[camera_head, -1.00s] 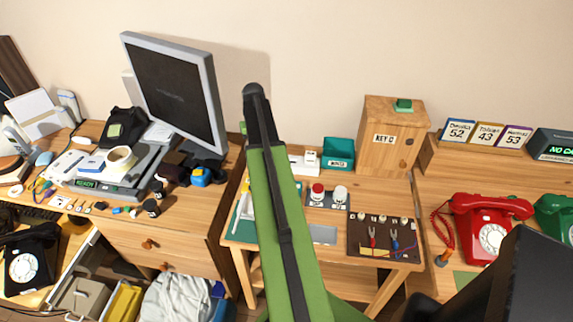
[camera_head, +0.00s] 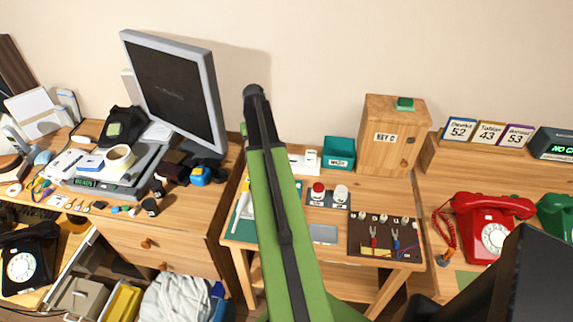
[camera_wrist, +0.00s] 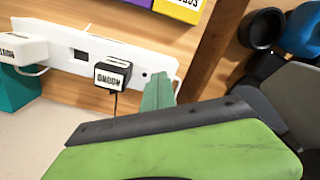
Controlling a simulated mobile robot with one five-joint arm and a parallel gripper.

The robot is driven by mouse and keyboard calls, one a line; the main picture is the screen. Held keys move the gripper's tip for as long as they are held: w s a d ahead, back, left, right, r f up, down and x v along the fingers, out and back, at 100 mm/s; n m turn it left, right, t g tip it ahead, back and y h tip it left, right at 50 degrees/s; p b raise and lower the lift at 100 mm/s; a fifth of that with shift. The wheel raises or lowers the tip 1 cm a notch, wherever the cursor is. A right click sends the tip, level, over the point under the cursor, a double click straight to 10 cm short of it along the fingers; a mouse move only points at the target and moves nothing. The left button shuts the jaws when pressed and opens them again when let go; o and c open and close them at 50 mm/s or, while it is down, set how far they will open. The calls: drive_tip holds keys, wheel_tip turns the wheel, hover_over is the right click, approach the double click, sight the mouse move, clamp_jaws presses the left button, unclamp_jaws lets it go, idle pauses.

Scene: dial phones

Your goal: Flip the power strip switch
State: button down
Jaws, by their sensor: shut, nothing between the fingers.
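The white power strip (camera_wrist: 62,52) runs across the upper left of the wrist view, seen upside down. A white plug (camera_wrist: 20,48) and a black-and-white labelled plug (camera_wrist: 113,72) sit on it. My gripper (camera_wrist: 157,76) shows as narrow grey-green fingers, shut and empty, over the strip's right end. The fingers overlap the strip in the picture; I cannot tell whether they touch it.
A teal box (camera_head: 339,153) and a wooden box (camera_head: 393,135) stand right of the strip. A panel with red and white knobs (camera_head: 328,194) lies in front. A monitor (camera_head: 175,90) stands left. In the wrist view, purple and yellow boxes (camera_wrist: 180,8) are close by.

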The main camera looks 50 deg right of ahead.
drive_tip(key=shift+f, duration=0.3)
drive_tip(key=shift+r, duration=0.1)
wheel_tip(320, 180, up, 7)
drive_tip(key=p, duration=0.6)
drive_tip(key=shift+p, duration=0.35)
